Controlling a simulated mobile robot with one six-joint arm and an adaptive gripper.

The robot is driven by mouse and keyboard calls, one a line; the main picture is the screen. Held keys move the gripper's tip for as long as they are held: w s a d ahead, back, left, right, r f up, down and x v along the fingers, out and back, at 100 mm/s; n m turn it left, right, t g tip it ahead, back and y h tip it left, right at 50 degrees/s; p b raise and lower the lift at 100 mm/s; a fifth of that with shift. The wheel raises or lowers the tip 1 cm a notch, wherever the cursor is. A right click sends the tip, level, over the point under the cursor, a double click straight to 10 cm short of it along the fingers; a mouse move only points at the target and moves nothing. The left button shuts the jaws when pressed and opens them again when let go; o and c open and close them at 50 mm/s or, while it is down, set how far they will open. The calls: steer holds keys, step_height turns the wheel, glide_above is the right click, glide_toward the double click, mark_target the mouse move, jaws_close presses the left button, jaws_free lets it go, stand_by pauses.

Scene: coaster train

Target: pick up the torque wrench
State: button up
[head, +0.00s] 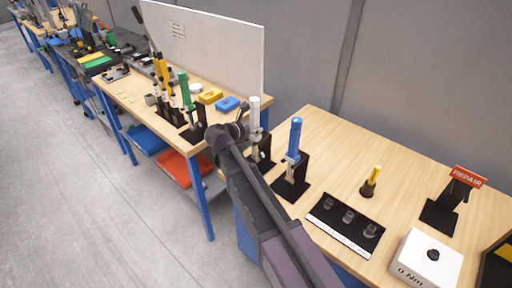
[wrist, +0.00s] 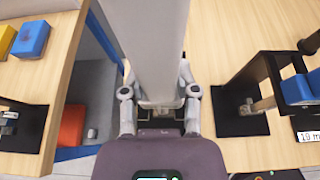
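A torque wrench with a white-grey handle (head: 254,112) stands upright in a black stand at the left edge of the near table. In the wrist view its handle (wrist: 155,45) rises large through the middle, between the two fingers of my gripper (wrist: 159,98). In the head view my gripper (head: 239,131) is right beside this handle. The fingertips are partly hidden behind the handle, so contact is unclear. A blue-handled torque wrench (head: 295,138) stands in its own black stand just to the right; part of its blue handle (wrist: 297,88) shows in the wrist view.
On the near table are a black tray (head: 345,222) with several sockets, a yellow-handled tool (head: 371,180), a white 0 Nm box (head: 428,258) and a red REPAIR sign (head: 468,177). A green-handled tool (head: 185,92) stands on the left table. A gap separates the tables.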

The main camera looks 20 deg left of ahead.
mark_target(252, 120)
jaws_close()
steer(key=shift+r+p, duration=0.25)
steer(key=shift+p, duration=0.05)
steer(key=shift+r+p, duration=1.55)
steer(key=s+a, duration=0.3)
steer(key=s, duration=0.5)
steer(key=s+a, duration=0.3)
steer(key=s, duration=0.5)
steer(key=shift+s+a, duration=0.35)
